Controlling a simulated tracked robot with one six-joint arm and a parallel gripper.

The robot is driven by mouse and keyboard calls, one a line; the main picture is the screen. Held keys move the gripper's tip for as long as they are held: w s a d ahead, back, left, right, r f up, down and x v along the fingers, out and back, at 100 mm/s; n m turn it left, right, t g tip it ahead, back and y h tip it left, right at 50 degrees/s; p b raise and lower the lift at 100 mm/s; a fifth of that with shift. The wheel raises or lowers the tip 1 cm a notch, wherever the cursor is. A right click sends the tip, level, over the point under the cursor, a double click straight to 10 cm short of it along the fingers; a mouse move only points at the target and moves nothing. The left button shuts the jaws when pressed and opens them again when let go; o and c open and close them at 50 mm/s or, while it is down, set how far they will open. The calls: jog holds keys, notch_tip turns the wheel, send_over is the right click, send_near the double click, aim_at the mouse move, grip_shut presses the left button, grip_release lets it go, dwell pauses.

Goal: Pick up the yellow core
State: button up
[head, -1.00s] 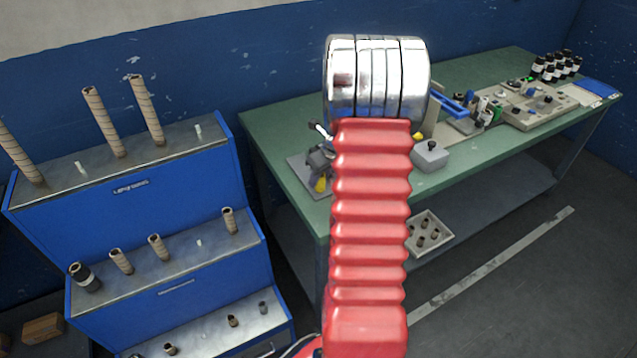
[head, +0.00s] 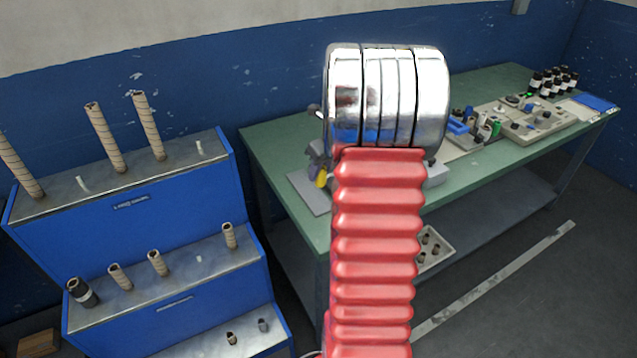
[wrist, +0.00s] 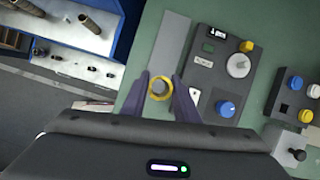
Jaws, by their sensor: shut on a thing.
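The yellow core (wrist: 159,97) is a short ring seen nearly end-on in the wrist view, with a greyish middle. My gripper (wrist: 163,84) has its two dark fingers on either side of it and is shut on it. The green bench top (wrist: 143,60) lies beneath; the gap between core and bench is hard to judge. In the head view my red arm and its shiny metal joint hide most of the gripper. A small yellow patch (head: 321,178) shows just left of the arm, above the bench's near left end, probably the core.
A grey plate (wrist: 172,42) lies on the bench beside a control box (wrist: 213,70) with yellow, grey and blue knobs. A blue stepped rack (head: 180,195) with cardboard tubes stands left. Dark bottles (head: 553,80) stand at the bench's far end. A tray (head: 432,250) sits below.

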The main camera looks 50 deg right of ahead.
jog(key=shift+r, duration=0.55)
jog(key=w+a+f+n+g+y, duration=0.2)
jog(key=w+a+n+y, duration=0.15)
jog(key=a+n, duration=0.6)
jog(key=w+a+f+n+g+y, duration=0.1)
jog(key=w+a+n+g+y, duration=0.1)
jog(key=w+a+n, duration=0.5)
jog(key=s+a+f+n+g+h, duration=0.1)
jog(key=a+n+g+h, duration=0.4)
jog(key=a+n, duration=1.6)
jog(key=a, duration=0.3)
jog(key=shift+f, duration=0.15)
jog(key=shift+s, duration=0.1)
